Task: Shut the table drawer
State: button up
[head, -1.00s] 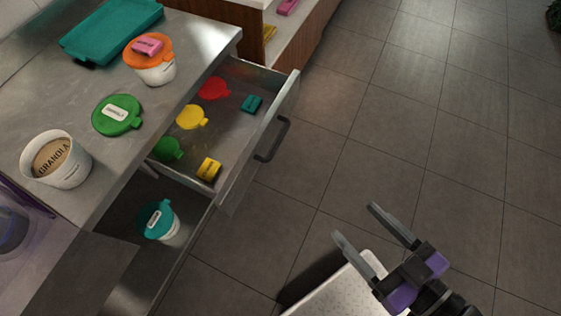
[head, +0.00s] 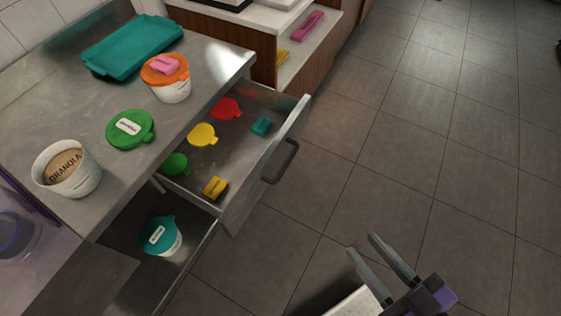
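The table drawer (head: 232,208) is pulled out from under the steel table (head: 108,82), with its dark bar handle (head: 281,161) on the outer face. Inside lie red (head: 226,108), yellow (head: 203,134) and green (head: 175,164) lids, a teal block (head: 261,126) and a yellow block (head: 215,187). My gripper (head: 363,254) is at the lower right, over the floor side, apart from the drawer and its handle. Its two fingers are spread with nothing between them.
A granola tub (head: 85,183), a green lid (head: 130,129), a tub with an orange lid (head: 173,91) and a teal tray (head: 132,47) are on the table. A teal-lidded tub (head: 163,240) sits on a lower level. Open floor (head: 400,150) lies right of the drawer.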

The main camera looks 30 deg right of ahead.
jog(key=w+d+h, duration=0.1)
jog(key=w, duration=0.1)
jog(key=w+d+f+m+t+h+b, duration=0.1)
jog(key=w+d, duration=0.1)
jog(key=shift+w+d+f, duration=0.1)
jog(key=shift+d+f, duration=0.05)
jog(key=shift+d, duration=0.15)
grip_shut()
jog(key=w+d+f+m+g+h+b, duration=0.1)
jog(key=w+d+f+m, duration=0.35)
jog(key=d+f, duration=0.2)
jog(key=w+d+f+m+g+b, duration=0.1)
jog(key=w+d+f+m+g, duration=0.15)
jog(key=d+f+m, duration=0.45)
jog(key=w+d+f+m+g+h+b, duration=0.1)
jog(key=w+d+f+m, duration=0.35)
jog(key=f, duration=0.35)
jog(key=m+t+y+b, duration=0.1)
jog(key=m+t+y, duration=0.3)
jog(key=m+y, duration=0.95)
send_near(285, 148)
jog(key=shift+n, duration=0.45)
jog(key=x, duration=0.7)
